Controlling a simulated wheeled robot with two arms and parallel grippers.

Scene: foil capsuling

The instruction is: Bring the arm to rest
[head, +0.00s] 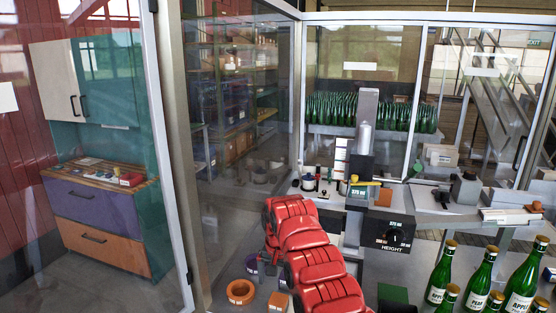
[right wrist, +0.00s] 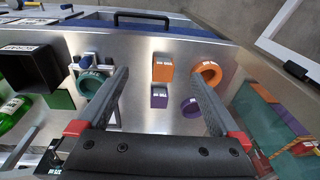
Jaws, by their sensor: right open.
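My right arm shows in the head view as a chain of red segments (head: 301,235) over the front of the worktop. Its fingers are mostly hidden there by the arm. In the right wrist view my right gripper (right wrist: 159,74) is open, its two dark fingers well apart with nothing between their pads. Below it on the metal worktop are an orange block (right wrist: 162,67), a purple block (right wrist: 159,97), an orange ring (right wrist: 209,73) and a purple ring (right wrist: 191,107). A teal ring (right wrist: 91,84) lies by the left finger. My left gripper is not in view.
A height unit with a dial (head: 389,232) stands just right of the arm. Several green bottles (head: 480,275) stand at front right. A glass panel (head: 110,200) closes off the left side.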

